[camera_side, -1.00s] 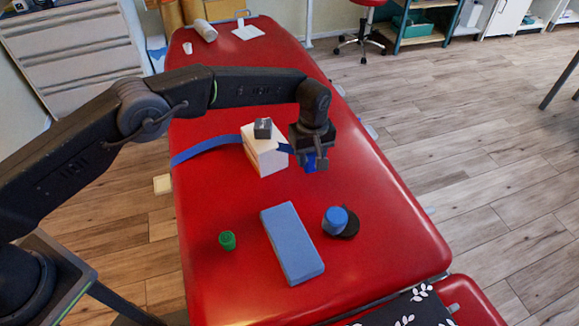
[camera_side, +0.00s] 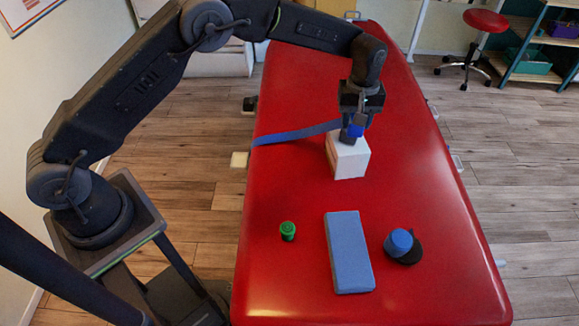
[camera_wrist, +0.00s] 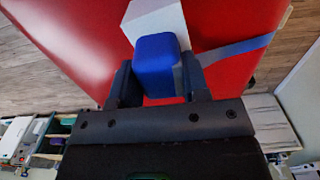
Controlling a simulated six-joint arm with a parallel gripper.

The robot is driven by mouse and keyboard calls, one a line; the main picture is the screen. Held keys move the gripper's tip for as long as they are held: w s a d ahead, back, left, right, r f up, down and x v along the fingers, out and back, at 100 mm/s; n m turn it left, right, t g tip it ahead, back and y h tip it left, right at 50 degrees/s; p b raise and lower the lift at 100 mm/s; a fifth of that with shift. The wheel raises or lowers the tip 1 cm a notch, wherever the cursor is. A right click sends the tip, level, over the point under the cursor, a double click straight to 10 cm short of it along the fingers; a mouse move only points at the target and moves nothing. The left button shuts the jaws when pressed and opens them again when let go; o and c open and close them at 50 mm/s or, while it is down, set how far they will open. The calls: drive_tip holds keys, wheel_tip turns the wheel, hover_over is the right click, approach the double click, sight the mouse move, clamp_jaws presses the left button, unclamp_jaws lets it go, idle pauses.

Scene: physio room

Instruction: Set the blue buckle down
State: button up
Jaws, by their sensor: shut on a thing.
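My gripper (camera_side: 354,122) is shut on the blue buckle (camera_side: 356,131) right over the top of a white box (camera_side: 348,160). In the wrist view the blue buckle (camera_wrist: 157,64) fills the space between the two fingers of my gripper (camera_wrist: 157,82), with the white box (camera_wrist: 153,17) beyond it. A dark grey piece (camera_side: 346,137) shows beside the buckle at the box top. Whether the buckle touches the box or the grey piece is hard to tell. A blue strap (camera_side: 297,134) runs from the couch's left edge to the box; its end is hidden.
The red couch (camera_side: 290,270) carries a green cup-like item (camera_side: 288,231), a flat blue block (camera_side: 349,255) and a blue-topped round item (camera_side: 398,242) with a dark piece beside it (camera_side: 412,254). The couch right of the box is clear.

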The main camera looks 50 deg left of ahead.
drive_tip(key=s+a, duration=0.7)
drive_tip(key=a, duration=0.5)
drive_tip(key=s+a, duration=0.7)
drive_tip(key=a, duration=0.4)
drive_tip(key=w+d+f, duration=0.1)
drive_tip(key=d+f, duration=0.2)
drive_tip(key=f, duration=0.1)
drive_tip(key=w+d+f, duration=0.2)
drive_tip(key=d+f, duration=0.1)
drive_tip(key=f, duration=0.1)
drive_tip(key=w+d+f, duration=0.1)
drive_tip(key=d+f, duration=0.3)
drive_tip(key=shift+w+d+f, duration=0.1)
drive_tip(key=shift+w+f, duration=0.05)
drive_tip(key=shift+w, duration=0.1)
drive_tip(key=shift+f, duration=2.05)
drive_tip(key=shift+f, duration=0.15)
drive_tip(key=o, duration=1)
drive_tip(key=shift+c, duration=0.2)
